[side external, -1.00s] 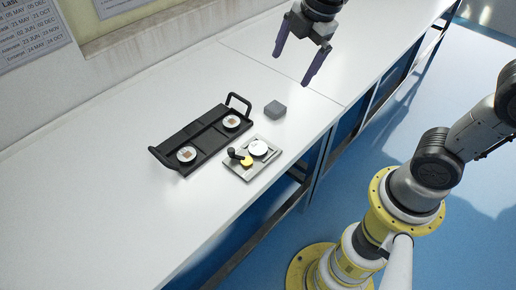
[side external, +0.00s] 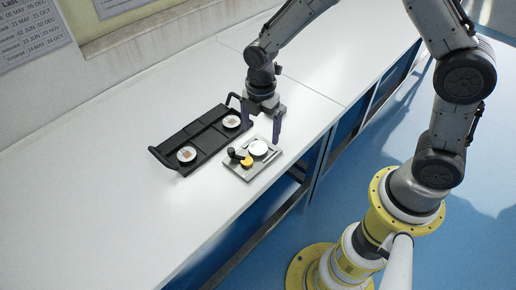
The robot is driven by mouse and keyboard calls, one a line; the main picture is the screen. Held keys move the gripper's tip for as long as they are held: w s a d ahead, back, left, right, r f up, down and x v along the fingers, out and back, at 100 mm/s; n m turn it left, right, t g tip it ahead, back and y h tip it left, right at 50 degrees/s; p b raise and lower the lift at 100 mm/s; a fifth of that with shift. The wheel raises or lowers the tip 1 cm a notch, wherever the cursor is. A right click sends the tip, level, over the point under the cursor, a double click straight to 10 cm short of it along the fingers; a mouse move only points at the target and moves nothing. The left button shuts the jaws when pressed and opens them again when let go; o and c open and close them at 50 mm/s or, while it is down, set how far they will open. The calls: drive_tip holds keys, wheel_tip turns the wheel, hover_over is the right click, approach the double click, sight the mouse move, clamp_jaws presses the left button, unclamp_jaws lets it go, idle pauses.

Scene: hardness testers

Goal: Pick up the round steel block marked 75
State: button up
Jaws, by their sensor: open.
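Three round pale discs are in view, and no marking 75 can be read on any of them. One plain, bright disc (side external: 258,148) lies on a small grey plate (side external: 238,173). Two others with reddish-brown centres, a near-left disc (side external: 186,154) and a far-right disc (side external: 231,121), sit in the black tray (side external: 200,140). My gripper (side external: 261,138) is open and points down, its fingers low over the far side of the plain disc, one to the left and one to the right. I cannot tell whether the fingers reach down beside it. Nothing is seen between them.
A black knob (side external: 233,153) and a yellow round part (side external: 246,161) stand on the plate close to the plain disc.

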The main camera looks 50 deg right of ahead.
sight(258, 148)
drive_tip(key=shift+w+a+f, duration=0.1)
drive_tip(key=shift+w+f, duration=0.05)
drive_tip(key=shift+f, duration=1.4)
drive_tip(key=shift+w+a+f, duration=0.1)
drive_tip(key=shift+f, duration=1.4)
drive_tip(key=shift+f, duration=0.1)
clamp_jaws()
